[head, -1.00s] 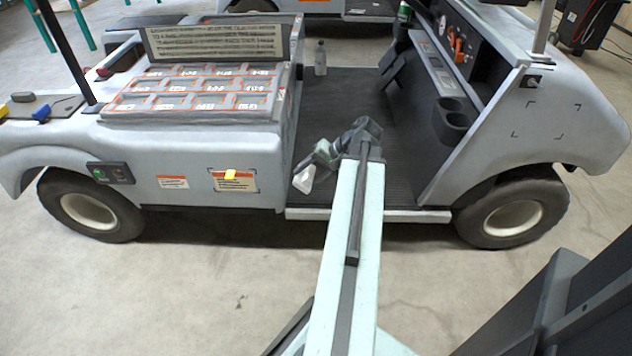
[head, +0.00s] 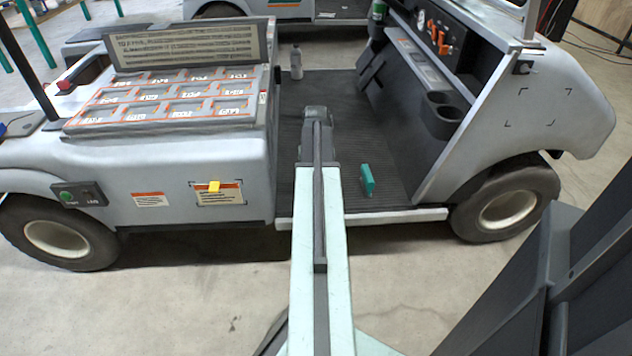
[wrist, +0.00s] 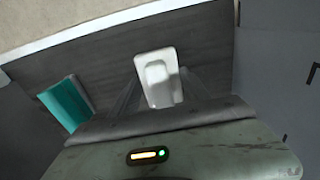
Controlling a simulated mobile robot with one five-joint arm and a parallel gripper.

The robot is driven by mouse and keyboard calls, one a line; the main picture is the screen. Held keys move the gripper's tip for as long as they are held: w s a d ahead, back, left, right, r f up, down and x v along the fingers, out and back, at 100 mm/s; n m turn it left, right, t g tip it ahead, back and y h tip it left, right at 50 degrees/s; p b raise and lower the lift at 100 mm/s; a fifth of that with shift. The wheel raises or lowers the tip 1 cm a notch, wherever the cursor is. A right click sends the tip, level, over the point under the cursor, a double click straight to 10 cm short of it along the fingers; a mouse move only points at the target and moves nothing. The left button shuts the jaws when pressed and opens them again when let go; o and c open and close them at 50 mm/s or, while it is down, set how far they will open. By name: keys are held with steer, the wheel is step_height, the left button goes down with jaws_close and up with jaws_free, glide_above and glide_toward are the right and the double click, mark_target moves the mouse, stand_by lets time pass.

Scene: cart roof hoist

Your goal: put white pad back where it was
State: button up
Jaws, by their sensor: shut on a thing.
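The white pad (wrist: 160,78) shows in the wrist view in front of the grey-green gripper body. My gripper (wrist: 160,95) is shut on it, with a dark finger at either side. Dark ribbed cart floor lies behind the pad; I cannot tell how high above it the pad is. In the head view my arm reaches over the cart's footwell, and the pad and the fingertips are hidden behind it.
A teal block (head: 367,181) stands on the cart floor (head: 385,150), right of my arm; it also shows in the wrist view (wrist: 66,103). A bottle (head: 296,62) stands at the floor's far side. The slotted seat panel (head: 165,100) is left, the dashboard with cup holders (head: 440,112) right.

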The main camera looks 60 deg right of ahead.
steer(key=w+d, duration=0.2)
steer(key=d, duration=0.1)
steer(key=shift+f, duration=0.15)
step_height(320, 180, down, 4)
steer(key=b, duration=0.4)
steer(key=shift+r, duration=0.25)
steer(key=shift+c, duration=0.5)
steer(key=shift+f, duration=0.1)
steer(key=o, duration=1.3)
steer(key=shift+w, duration=0.1)
step_height(320, 180, up, 12)
steer(key=p, duration=1.2)
steer(key=shift+r, duration=0.2)
